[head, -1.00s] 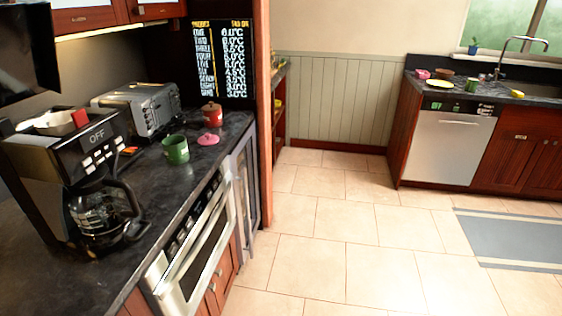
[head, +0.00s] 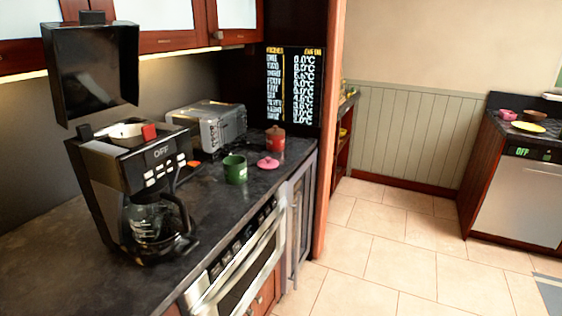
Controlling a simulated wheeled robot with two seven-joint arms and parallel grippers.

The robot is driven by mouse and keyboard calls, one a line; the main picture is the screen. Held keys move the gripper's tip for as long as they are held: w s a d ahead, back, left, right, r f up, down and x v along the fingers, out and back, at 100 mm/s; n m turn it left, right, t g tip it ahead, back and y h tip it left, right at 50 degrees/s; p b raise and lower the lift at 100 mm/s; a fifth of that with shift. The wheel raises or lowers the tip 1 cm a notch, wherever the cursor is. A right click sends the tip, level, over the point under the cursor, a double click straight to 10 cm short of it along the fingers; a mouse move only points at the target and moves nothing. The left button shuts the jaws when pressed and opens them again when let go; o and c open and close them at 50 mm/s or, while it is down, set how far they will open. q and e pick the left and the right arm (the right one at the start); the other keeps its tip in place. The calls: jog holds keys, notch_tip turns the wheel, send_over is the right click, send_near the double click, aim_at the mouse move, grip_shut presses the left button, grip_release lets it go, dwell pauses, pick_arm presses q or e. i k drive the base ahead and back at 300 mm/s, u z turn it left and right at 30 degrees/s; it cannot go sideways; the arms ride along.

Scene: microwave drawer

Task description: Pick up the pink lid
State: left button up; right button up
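The pink lid (head: 268,163) is a small round disc with a knob. It lies on the dark countertop (head: 215,208) in the head view, just right of a green mug (head: 235,169) and in front of a red canister (head: 275,140). The lid is in plain sight and nothing covers it. Neither of my grippers is in view.
A coffee maker (head: 130,165) with a glass carafe (head: 155,222) stands at the front left of the counter. A toaster (head: 208,126) is behind the mug. An oven front (head: 245,262) lies below the counter edge.

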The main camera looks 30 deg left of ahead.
aim_at(268, 163)
jog(key=i, duration=2.95)
jog(key=u, duration=3.6)
